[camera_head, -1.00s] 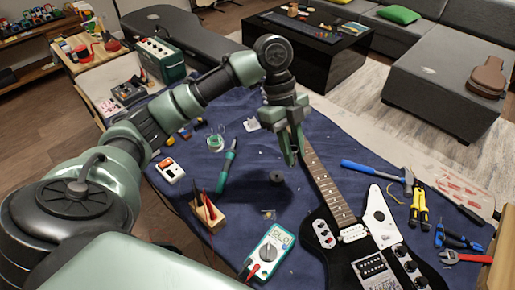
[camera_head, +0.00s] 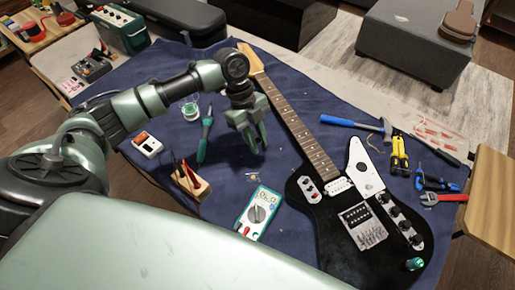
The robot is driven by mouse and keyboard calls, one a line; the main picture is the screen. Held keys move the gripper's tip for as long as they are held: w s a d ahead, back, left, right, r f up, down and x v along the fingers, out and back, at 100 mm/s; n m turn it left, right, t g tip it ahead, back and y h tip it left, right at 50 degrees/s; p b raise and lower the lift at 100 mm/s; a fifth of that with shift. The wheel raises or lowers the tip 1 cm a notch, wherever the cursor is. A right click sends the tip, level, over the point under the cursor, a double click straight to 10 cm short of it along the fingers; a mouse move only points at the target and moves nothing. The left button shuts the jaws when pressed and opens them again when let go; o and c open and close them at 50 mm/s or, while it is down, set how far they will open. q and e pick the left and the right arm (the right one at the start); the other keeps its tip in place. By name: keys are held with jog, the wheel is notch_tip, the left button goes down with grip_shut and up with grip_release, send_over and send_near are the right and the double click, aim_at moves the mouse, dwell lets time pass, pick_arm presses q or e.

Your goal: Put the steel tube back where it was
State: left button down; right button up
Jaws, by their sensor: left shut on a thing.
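My left gripper (camera_head: 254,143) is low over the blue cloth (camera_head: 300,85), left of the guitar neck (camera_head: 297,133). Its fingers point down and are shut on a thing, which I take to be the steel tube. The fingers mostly hide it, and I cannot make out its shape or whether it touches the cloth. My right gripper is not in view.
A green screwdriver (camera_head: 205,138) lies left of my gripper. A multimeter (camera_head: 259,212) and a wooden block with probes (camera_head: 190,184) are nearer. The black guitar body (camera_head: 340,220), a blue hammer (camera_head: 352,124) and yellow-handled pliers (camera_head: 398,154) lie to the right.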

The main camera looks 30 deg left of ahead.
pick_arm(q)
notch_tip(320, 180, down, 5)
jog(key=shift+r, duration=0.2)
jog(key=shift+f, duration=0.15)
jog(key=c, duration=1.2)
grip_release()
jog(key=shift+c, duration=0.2)
